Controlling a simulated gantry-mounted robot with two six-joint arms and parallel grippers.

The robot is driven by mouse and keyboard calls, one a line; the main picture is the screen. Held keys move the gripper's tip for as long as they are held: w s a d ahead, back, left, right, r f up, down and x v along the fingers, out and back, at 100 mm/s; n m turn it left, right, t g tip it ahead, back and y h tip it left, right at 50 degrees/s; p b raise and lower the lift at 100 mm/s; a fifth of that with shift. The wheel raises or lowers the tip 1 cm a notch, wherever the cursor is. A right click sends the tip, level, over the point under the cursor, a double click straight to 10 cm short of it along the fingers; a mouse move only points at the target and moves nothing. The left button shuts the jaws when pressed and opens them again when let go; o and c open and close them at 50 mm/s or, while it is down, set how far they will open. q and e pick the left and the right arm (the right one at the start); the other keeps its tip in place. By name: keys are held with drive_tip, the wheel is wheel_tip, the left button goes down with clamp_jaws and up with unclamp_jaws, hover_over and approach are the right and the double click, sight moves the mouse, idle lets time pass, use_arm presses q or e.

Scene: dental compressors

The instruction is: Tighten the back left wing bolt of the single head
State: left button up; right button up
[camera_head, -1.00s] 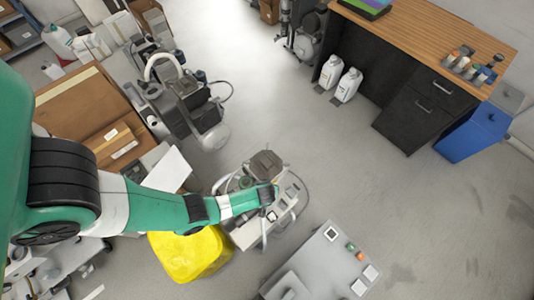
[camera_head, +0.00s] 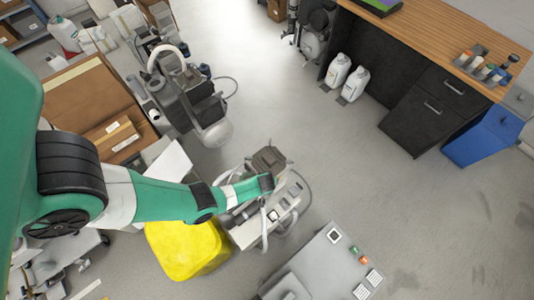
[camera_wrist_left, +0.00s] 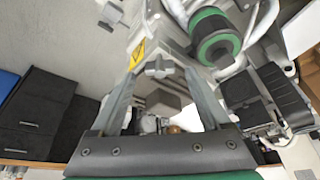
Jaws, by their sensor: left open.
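The single-head compressor with its boxy head (camera_head: 268,160) stands on the floor in the middle of the head view, partly covered by my left arm. In the left wrist view, my left gripper (camera_wrist_left: 162,72) has its two fingers spread apart. A small grey wing bolt (camera_wrist_left: 159,67) shows between the fingertips, and I cannot tell whether either finger touches it. A grey block (camera_wrist_left: 162,102) shows beyond it between the fingers. A green-ringed round part (camera_wrist_left: 215,38) lies close beside the right finger. My left fingertips are hidden in the head view. My right gripper is not in view.
A yellow bin (camera_head: 185,250) stands beside the compressor under my left arm. A grey cabinet with buttons (camera_head: 325,262) is at the lower right. Another compressor (camera_head: 190,100) stands at the upper left. Open floor (camera_head: 360,170) lies to the right.

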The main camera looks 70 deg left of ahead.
use_arm(q)
drive_tip(key=shift+x, duration=0.9)
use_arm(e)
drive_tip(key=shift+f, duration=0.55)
use_arm(q)
clamp_jaws()
